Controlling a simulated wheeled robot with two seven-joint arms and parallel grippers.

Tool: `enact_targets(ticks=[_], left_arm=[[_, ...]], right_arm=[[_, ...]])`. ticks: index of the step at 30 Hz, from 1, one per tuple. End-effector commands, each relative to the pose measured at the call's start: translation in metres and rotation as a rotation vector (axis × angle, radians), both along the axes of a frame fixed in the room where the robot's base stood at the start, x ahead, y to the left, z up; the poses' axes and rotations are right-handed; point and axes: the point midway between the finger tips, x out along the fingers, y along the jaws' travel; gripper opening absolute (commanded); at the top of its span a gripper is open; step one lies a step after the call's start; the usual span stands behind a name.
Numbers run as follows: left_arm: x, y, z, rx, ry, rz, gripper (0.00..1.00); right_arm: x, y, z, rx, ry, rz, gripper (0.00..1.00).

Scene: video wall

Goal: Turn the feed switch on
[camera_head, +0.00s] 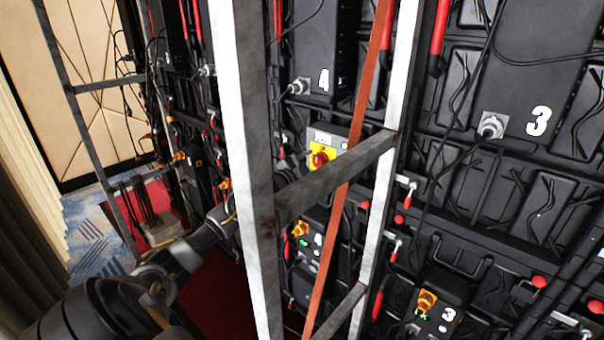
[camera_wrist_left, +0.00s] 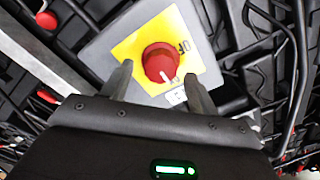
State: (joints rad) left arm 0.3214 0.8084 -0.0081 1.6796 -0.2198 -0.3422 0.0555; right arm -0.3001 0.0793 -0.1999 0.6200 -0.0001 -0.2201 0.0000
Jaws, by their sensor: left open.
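The feed switch is a red rotary knob (camera_head: 319,159) on a yellow plate, set on a grey box on the black wall of panel backs. In the left wrist view the red knob (camera_wrist_left: 160,62) is close, with a white mark on its lower edge. OFF lettering shows on the yellow plate (camera_wrist_left: 188,40) to the knob's right. My left gripper (camera_wrist_left: 158,73) is open, with one finger on each side of the knob; contact cannot be told. In the head view a metal post hides much of this gripper. My right gripper is not in view.
A grey metal frame post (camera_head: 243,150) and a crossbar (camera_head: 335,178) stand between the head camera and the switch. A red-brown strap (camera_head: 350,150) runs diagonally just right of the switch. Cables hang over the wall. Smaller boxes with orange connectors (camera_head: 427,301) sit lower.

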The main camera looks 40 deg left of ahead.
Motion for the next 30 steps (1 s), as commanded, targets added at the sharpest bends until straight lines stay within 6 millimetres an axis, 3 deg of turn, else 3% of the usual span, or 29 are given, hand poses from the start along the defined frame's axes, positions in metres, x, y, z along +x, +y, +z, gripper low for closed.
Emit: enact_targets(ticks=[6, 13, 19, 30], left_arm=[[-0.045, -0.001, -0.005, 0.004, 0.003, -0.001, 0.6], [-0.077, -0.002, -0.003, 0.003, 0.002, -0.001, 0.6], [-0.087, -0.002, 0.0, 0.002, 0.0, 0.0, 0.6], [-0.088, -0.002, 0.0, 0.001, 0.0, 0.0, 0.6]], right_arm=[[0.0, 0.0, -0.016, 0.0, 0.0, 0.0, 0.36], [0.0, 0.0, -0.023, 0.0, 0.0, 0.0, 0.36], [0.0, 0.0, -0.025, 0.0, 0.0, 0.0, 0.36], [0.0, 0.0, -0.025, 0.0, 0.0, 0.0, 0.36]])
